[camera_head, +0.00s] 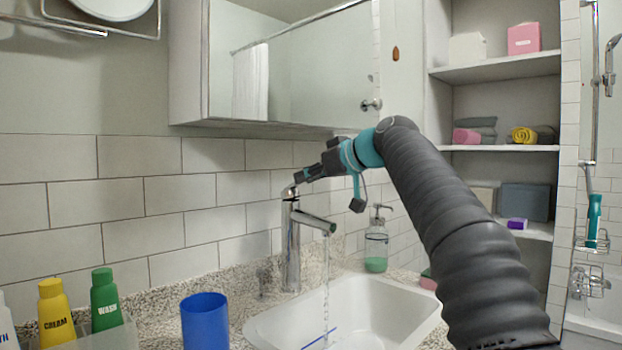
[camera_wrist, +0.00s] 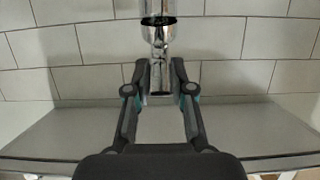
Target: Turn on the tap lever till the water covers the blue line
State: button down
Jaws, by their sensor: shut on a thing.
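The chrome tap (camera_head: 291,245) stands upright behind the white sink (camera_head: 395,318). My gripper (camera_head: 297,182) is at the top of the tap, shut on the tap lever (camera_head: 289,191). In the wrist view, the lever (camera_wrist: 159,75) sits between the two fingers of my gripper (camera_wrist: 160,72). A thin stream of water (camera_head: 326,285) falls from the spout into the sink. The blue line (camera_head: 320,338) shows inside the sink near the bottom of the view. I cannot tell the water level against it.
A soap bottle (camera_head: 376,243) stands right of the tap. A blue cup (camera_head: 205,322), a yellow bottle (camera_head: 54,312) and a green bottle (camera_head: 105,300) stand at the left. A mirror cabinet (camera_head: 285,70) hangs above. Towel shelves (camera_head: 500,148) are at the right.

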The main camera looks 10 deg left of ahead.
jog(key=shift+a, duration=0.1)
jog(key=c, duration=1)
grip_release()
jog(key=shift+s, duration=0.1)
jog(key=shift+s+d+r, duration=0.15)
jog(key=shift+d+r, duration=0.05)
jog(key=shift+d, duration=0.3)
jog(key=v, duration=1.1)
